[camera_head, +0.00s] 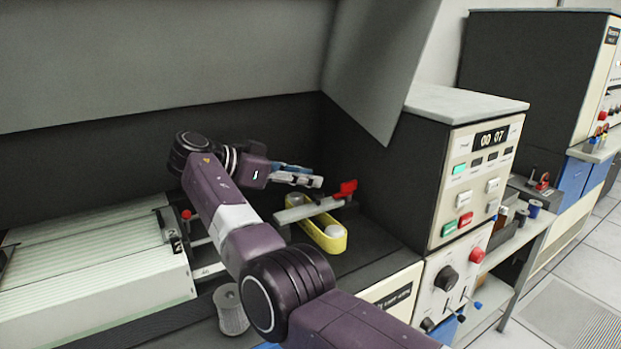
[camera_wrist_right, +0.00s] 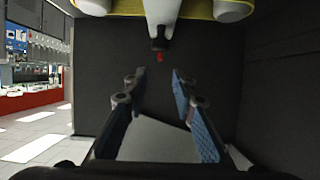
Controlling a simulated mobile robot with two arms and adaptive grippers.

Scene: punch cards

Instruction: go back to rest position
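My right arm reaches in from the bottom of the head view, and its gripper (camera_head: 298,176) is over the dark machine top, near a grey lever with a red handle (camera_head: 348,188). In the right wrist view the two blue-padded fingers of my right gripper (camera_wrist_right: 158,98) stand apart with nothing between them. The lever's end and the yellow piece (camera_wrist_right: 205,10) show beyond the fingertips there. My left gripper is not in either view.
A yellow oblong tray (camera_head: 327,240) sits under the lever. A ribbed cream cover (camera_head: 90,262) lies to the left. A control box with a "00 07" display (camera_head: 490,138) stands to the right. A grey ribbed knob (camera_head: 230,312) is beside my arm.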

